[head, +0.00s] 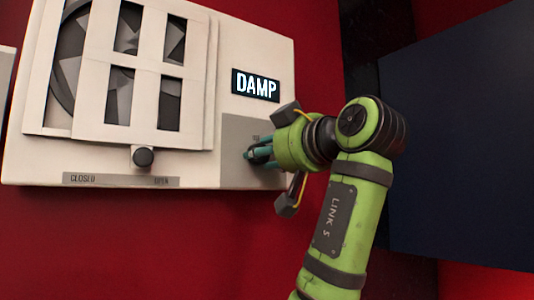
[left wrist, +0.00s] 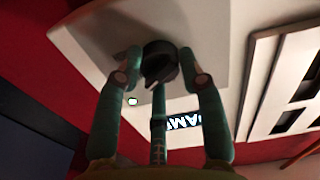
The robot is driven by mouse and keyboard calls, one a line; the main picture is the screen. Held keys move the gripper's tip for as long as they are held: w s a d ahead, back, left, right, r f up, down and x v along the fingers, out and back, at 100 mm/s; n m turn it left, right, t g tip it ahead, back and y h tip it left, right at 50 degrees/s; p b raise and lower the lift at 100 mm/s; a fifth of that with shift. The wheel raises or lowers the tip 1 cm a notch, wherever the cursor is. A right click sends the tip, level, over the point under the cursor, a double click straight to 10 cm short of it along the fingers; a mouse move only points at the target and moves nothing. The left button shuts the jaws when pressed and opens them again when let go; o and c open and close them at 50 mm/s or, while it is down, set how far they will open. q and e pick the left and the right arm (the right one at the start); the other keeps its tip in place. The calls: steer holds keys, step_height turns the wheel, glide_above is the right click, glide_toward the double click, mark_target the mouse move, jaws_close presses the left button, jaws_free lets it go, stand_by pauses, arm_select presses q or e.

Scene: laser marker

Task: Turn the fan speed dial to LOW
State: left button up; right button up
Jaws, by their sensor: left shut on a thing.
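The dark fan speed dial (left wrist: 160,64) sits on a grey patch of the white fan unit, right of the slatted vent. In the left wrist view my left gripper (left wrist: 164,70) has its teal fingers around the dial, one on each side and a third below, shut on it. In the head view the same gripper (head: 259,153) reaches the grey control patch (head: 234,137), and its fingers and body hide the dial. A small green light (left wrist: 132,101) glows beside the dial. The dial's labels are not readable. My right gripper is in neither view.
A lit DAMP sign (head: 256,85) is above the control patch. The vent cover (head: 150,70) has a black knob (head: 143,157) over a CLOSED–OPEN strip (head: 120,180). The wall (head: 150,240) is red; a dark panel (head: 460,140) stands at the right.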

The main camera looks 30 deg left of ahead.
arm_select(q)
steer(key=shift+f, duration=0.25)
steer(key=o, duration=1.2)
steer(key=shift+c, duration=0.2)
steer(key=shift+w+a, duration=0.1)
steer(key=shift+a, duration=0.05)
steer(key=shift+r, duration=0.1)
steer(key=v, duration=1.2)
